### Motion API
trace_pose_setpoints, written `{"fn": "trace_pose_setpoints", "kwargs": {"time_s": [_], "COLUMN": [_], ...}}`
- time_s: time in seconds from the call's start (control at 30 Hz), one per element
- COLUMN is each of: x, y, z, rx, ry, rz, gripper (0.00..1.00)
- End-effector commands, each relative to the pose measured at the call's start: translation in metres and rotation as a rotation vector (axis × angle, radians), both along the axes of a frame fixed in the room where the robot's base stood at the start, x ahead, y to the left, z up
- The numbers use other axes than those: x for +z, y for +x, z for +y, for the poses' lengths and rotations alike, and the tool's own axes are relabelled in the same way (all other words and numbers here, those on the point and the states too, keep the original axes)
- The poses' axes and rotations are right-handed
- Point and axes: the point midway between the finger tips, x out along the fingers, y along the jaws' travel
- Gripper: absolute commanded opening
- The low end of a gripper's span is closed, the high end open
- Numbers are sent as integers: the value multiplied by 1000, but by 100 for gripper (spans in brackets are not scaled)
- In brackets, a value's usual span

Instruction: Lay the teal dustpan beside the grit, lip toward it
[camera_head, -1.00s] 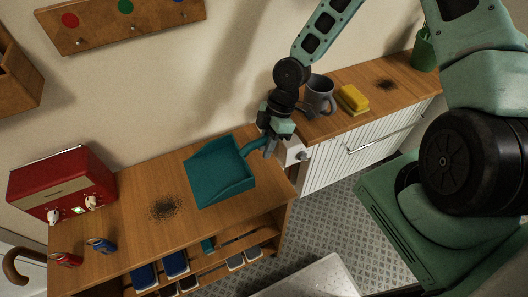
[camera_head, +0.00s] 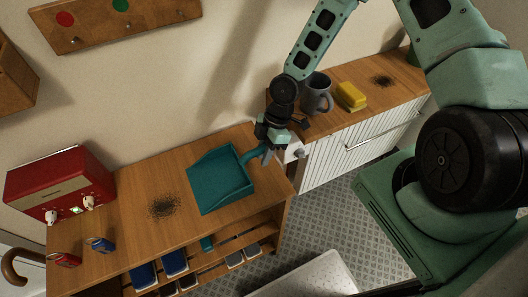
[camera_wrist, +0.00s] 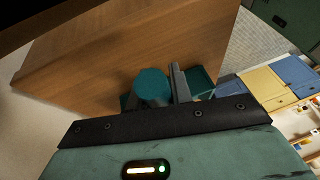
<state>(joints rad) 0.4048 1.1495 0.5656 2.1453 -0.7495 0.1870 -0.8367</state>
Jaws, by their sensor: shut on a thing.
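The teal dustpan (camera_head: 221,182) is at the right part of the wooden bench top, its wide open side toward the left. The dark grit (camera_head: 164,206) is a scattered patch on the bench to the left of the pan, with a strip of bare wood between them. My gripper (camera_head: 268,153) is shut on the dustpan's handle at the right end of the bench. In the wrist view the round teal handle end (camera_wrist: 152,86) shows between the fingers. Whether the pan rests flat on the wood I cannot tell.
A grey mug (camera_head: 316,93) and yellow sponge (camera_head: 351,96) stand on the counter behind my gripper.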

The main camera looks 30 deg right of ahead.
Motion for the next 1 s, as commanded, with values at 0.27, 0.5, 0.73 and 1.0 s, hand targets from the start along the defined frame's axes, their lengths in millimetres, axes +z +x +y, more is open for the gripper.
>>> {"fn": "trace_pose_setpoints", "kwargs": {"time_s": [0.27, 0.5, 0.73, 1.0], "x": [-2, -2, 20, 75], "y": [0, -1, 3, 13], "z": [0, 0, -5, -29], "rx": [0, 0, -5, -6], "ry": [0, 1, 1, 0], "rz": [1, 1, 0, -3], "gripper": [43, 43, 43, 43]}}
